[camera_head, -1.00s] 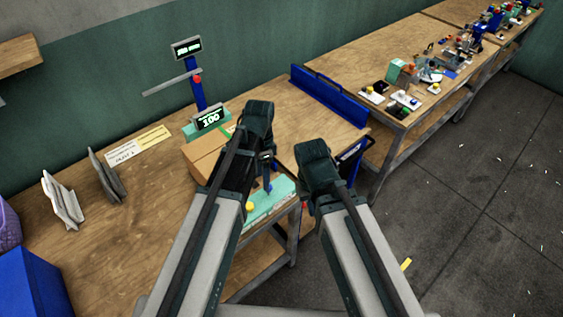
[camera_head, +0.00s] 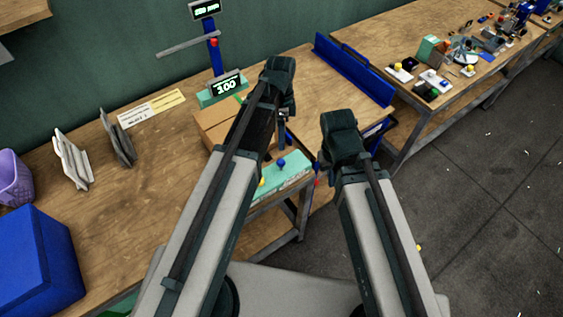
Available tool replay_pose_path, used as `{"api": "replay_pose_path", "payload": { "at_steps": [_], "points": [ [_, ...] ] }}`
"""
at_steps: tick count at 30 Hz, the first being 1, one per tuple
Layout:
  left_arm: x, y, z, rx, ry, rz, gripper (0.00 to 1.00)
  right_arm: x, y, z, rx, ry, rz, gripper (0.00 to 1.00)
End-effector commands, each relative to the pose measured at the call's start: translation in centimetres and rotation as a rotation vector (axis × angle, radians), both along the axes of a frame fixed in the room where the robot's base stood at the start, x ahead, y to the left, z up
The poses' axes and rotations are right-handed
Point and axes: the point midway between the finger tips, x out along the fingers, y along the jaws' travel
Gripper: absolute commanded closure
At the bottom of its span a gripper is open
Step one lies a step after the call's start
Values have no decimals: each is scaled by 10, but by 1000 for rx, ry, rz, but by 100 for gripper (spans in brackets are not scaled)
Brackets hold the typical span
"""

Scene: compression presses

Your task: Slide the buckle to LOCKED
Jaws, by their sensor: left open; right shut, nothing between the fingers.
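A teal panel (camera_head: 290,172) lies at the front edge of the workbench, with a blue knob (camera_head: 281,163) and a yellow knob (camera_head: 262,182) on it. I cannot make out a buckle or a LOCKED mark at this size. My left gripper (camera_head: 284,132) points down above the panel, apart from the blue knob in the picture; it is open and empty. My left arm hides part of the panel and a cardboard box (camera_head: 212,125). My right gripper (camera_head: 319,167) is shut and empty, just right of the panel; its fingers are small and partly hidden.
A press with a blue column (camera_head: 214,58) and a display reading 100 (camera_head: 227,86) stands behind the box. Grey stands (camera_head: 72,160), a blue bin (camera_head: 37,262) and a purple basket (camera_head: 14,178) are at left. A blue rail (camera_head: 352,68) crosses the bench at right. Open floor (camera_head: 470,220) lies right.

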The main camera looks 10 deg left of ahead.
Motion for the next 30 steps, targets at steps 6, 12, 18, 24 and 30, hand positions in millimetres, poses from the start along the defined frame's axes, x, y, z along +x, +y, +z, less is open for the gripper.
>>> {"api": "replay_pose_path", "payload": {
  "at_steps": [6,12,18,24,30],
  "points": [
    [-7,-1,-39,0,0,0,31,0,0,-39,0,0,-1,100],
    [-12,-2,-67,0,0,0,31,0,0,-67,0,0,-2,100],
    [-17,-3,-93,0,0,0,31,0,0,-93,0,0,-2,100],
    [-19,-4,-102,0,0,1,31,0,0,-102,0,0,-2,100],
    [-19,-4,-101,0,0,1,31,0,0,-101,0,0,-1,100]
  ]
}}
